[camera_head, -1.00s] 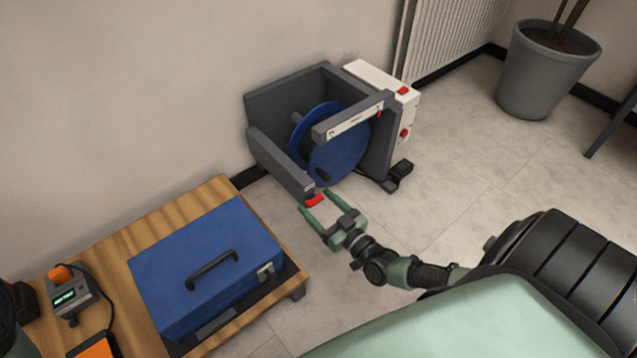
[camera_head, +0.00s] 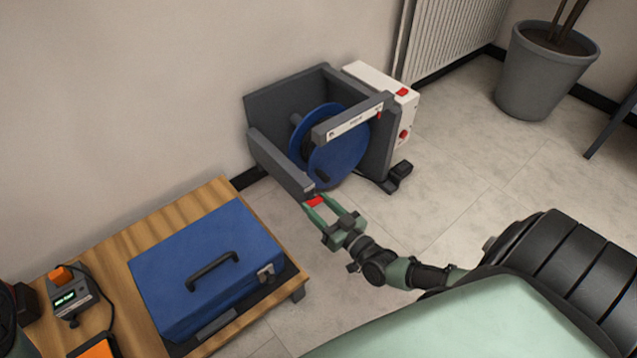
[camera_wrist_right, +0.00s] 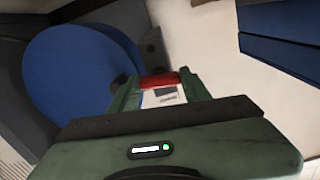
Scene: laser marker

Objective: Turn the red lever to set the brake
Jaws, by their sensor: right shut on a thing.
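The red lever (camera_head: 314,202) sits at the front lower end of the grey machine frame (camera_head: 280,165). My right gripper (camera_head: 315,206) is shut on the red lever, with a green finger on either side of it. In the right wrist view the red lever (camera_wrist_right: 160,80) lies crosswise between the fingertips of my right gripper (camera_wrist_right: 158,82). A pale label shows just below the lever there. My left gripper is not in view.
A blue wheel (camera_head: 338,155) sits inside the frame, with a white box (camera_head: 370,78) with red buttons behind. A wooden table (camera_head: 130,238) at the left holds a blue case (camera_head: 205,270). A plant pot (camera_head: 545,75) stands at the far right.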

